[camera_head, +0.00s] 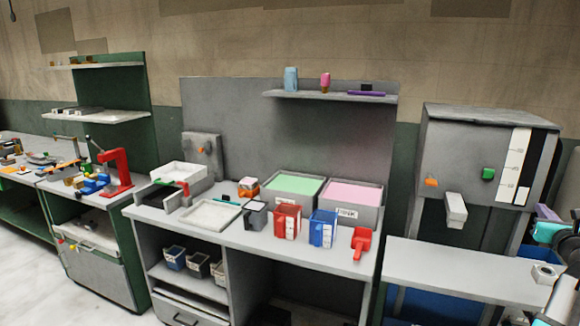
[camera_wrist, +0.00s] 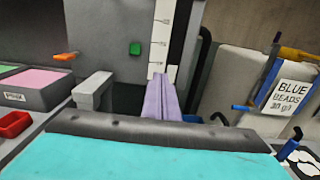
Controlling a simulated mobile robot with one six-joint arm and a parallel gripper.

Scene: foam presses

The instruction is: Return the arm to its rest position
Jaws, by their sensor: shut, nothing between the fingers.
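My gripper (camera_wrist: 160,78) shows in the wrist view as two purple fingers pressed together, empty, pointing away from the camera toward the grey machine. Part of my arm, teal and grey, shows at the right edge of the head view, with a purple part of the gripper (camera_head: 546,213) beside the machine. The grey machine (camera_head: 463,150) has an orange knob (camera_head: 431,182), a green button (camera_head: 488,174), a white scale strip (camera_head: 515,165) and a grey spout (camera_head: 455,210). The gripper appears in front of the scale side; I cannot tell the exact gap.
A light shelf (camera_head: 440,266) lies below the machine. The grey bench (camera_head: 310,262) to its left carries green and pink bins (camera_head: 355,193), a red scoop (camera_head: 361,241) and small boxes. A "BLUE BEADS" sign (camera_wrist: 290,95) on a pale container stands at right in the wrist view.

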